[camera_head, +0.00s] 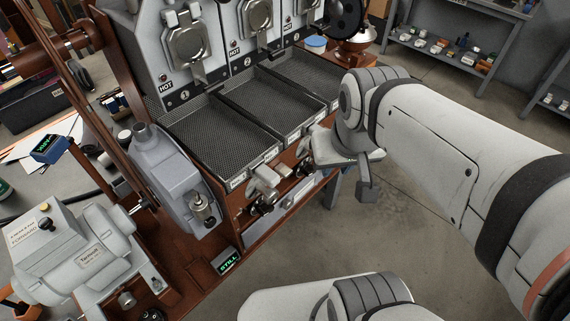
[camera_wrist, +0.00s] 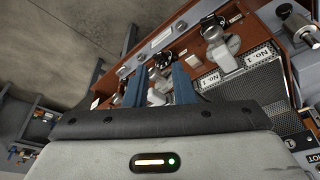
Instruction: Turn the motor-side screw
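The grey motor (camera_head: 75,250), with a label plate and a switch box on top, sits at the lower left in the head view. A small knob-headed screw (camera_head: 127,299) stands by its base; I cannot tell whether it is the motor-side screw. My gripper (camera_wrist: 160,85) has its two blue-grey fingers apart in the wrist view, pointing at the wooden front of the roaster. A white knob (camera_wrist: 155,97) shows between them, with no clear contact. In the head view my wrist is right of the trays, far from the motor, and its fingertips are hidden.
Mesh cooling trays (camera_head: 215,135) lie below the roaster fronts marked HOT. Pale fittings (camera_head: 265,182) stick out from the wooden front (camera_wrist: 190,45). A grey housing (camera_head: 170,170) stands between motor and trays. A small display reads STILL (camera_head: 228,262).

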